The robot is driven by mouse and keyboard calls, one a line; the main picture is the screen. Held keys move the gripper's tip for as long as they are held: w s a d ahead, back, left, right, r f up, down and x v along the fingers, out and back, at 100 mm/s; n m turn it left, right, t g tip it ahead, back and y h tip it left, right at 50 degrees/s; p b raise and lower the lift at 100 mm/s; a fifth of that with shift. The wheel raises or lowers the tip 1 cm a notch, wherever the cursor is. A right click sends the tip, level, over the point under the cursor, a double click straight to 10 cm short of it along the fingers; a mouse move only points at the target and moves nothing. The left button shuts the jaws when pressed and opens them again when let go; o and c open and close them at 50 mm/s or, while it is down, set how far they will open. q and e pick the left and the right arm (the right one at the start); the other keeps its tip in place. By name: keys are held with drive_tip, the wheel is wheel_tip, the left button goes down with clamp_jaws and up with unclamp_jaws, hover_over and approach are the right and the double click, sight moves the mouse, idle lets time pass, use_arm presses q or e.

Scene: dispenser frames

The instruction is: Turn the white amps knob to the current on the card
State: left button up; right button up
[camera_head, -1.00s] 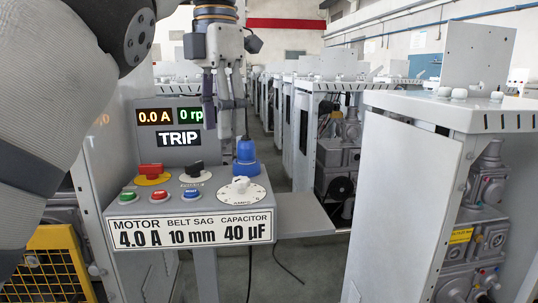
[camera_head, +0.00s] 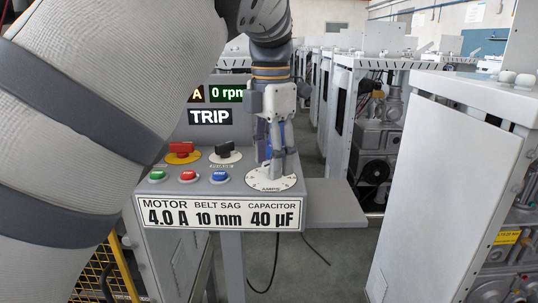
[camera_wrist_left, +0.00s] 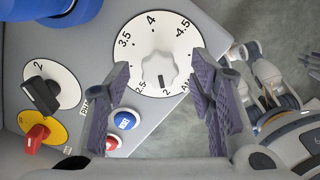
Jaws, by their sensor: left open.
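The white amps knob (camera_wrist_left: 160,70) sits in the middle of a round white dial (camera_wrist_left: 133,48) in the left wrist view. Its dark mark points down towards the 2; the 4 is at the top of the dial. My left gripper (camera_wrist_left: 161,72) is open, with one finger on each side of the knob; I cannot tell if they touch it. In the head view my left gripper (camera_head: 271,170) points down over the dial (camera_head: 258,183) and hides the knob. The card (camera_head: 220,216) reads motor 4.0 A, belt sag 10 mm, capacitor 40 µF.
The panel has a red knob (camera_head: 182,152), a black knob (camera_head: 225,152) and green, red and blue buttons (camera_head: 220,177). The display (camera_head: 209,117) reads TRIP. A grey shelf (camera_head: 335,203) juts out right. What seems my right gripper (camera_wrist_left: 262,72) shows at the wrist view's right.

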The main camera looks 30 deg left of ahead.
use_arm(q)
drive_tip(key=c, duration=1.1)
drive_tip(key=shift+c, duration=0.2)
